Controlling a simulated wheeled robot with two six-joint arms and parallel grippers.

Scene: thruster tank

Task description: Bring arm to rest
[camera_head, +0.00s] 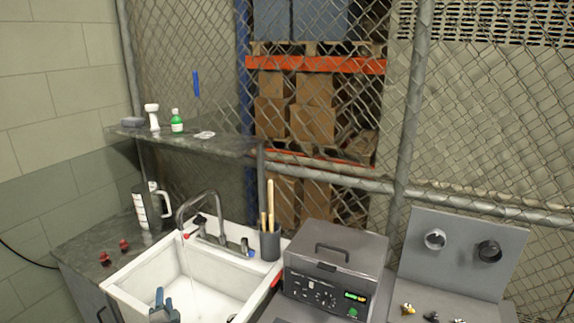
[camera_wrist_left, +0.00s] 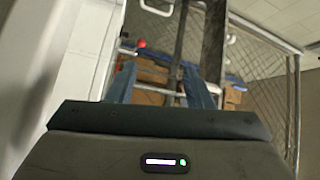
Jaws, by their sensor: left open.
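My left gripper (camera_head: 163,298) shows at the bottom of the head view, over the front of the white sink (camera_head: 118,293). Its two blue fingers stand apart with nothing between them. The rest of the left arm is cut off by the lower edge. In the left wrist view the blue fingers of the left gripper (camera_wrist_left: 160,80) are spread, with only distant background between them. My right gripper is not in view.
A running faucet (camera_head: 205,205) stands behind the sink. A grey cup with wooden sticks (camera_head: 270,245), a grey machine (camera_head: 335,265) and a panel with two round fittings (camera_head: 462,255) are to the right. A jug (camera_head: 147,208) and red items (camera_head: 124,246) are left. A shelf (camera_head: 215,146) hangs above.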

